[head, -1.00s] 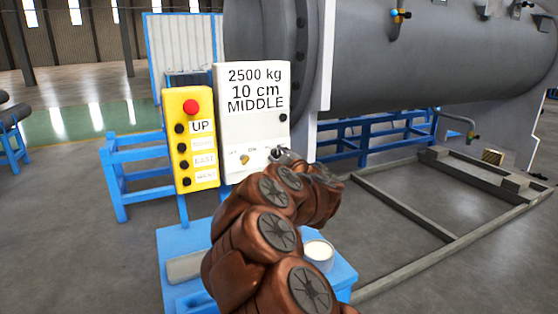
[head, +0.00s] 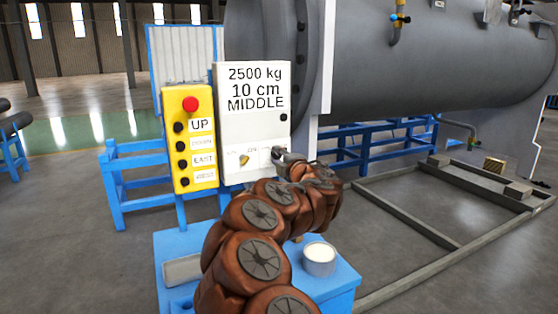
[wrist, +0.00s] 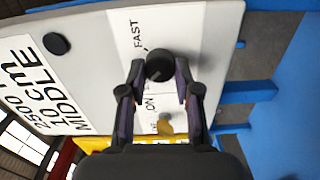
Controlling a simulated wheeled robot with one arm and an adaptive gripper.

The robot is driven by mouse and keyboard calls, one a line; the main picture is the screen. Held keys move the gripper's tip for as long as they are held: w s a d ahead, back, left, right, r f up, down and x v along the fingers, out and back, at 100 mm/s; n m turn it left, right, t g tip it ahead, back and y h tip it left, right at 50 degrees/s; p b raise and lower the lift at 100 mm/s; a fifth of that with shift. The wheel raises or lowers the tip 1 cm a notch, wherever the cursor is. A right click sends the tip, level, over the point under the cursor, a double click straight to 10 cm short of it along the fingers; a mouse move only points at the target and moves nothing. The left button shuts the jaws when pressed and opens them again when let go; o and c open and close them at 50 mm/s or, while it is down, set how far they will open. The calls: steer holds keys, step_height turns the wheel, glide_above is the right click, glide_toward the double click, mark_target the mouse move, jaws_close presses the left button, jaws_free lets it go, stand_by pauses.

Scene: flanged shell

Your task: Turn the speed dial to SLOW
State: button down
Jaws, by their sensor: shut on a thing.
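The white control box (head: 227,124) carries a panel reading 2500 kg, 10 cm, MIDDLE. In the wrist view, a round black dial (wrist: 159,65) sits on its lower strip, with FAST printed beside it. My gripper (wrist: 159,75) has one finger on each side of this dial and is shut on it. The dial's pointer mark cannot be made out, and SLOW is not readable. In the head view, my gripper (head: 280,154) reaches the box's lower right and hides the dial. A small brass switch (head: 244,160) sits left of it, near ON; it also shows in the wrist view (wrist: 166,124).
A yellow button box (head: 181,112) with a red button (head: 190,104) stands just left of the control box. A blue table (head: 335,279) below bears a white-topped cup (head: 319,259) and a grey tray (head: 182,270). A large grey shell (head: 430,65) is behind.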

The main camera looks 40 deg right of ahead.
steer(key=shift+f, duration=0.1)
stand_by(0.5)
steer(key=c, duration=0.8)
jaws_free()
steer(key=shift+v, duration=6)
steer(key=shift+a, duration=0.1)
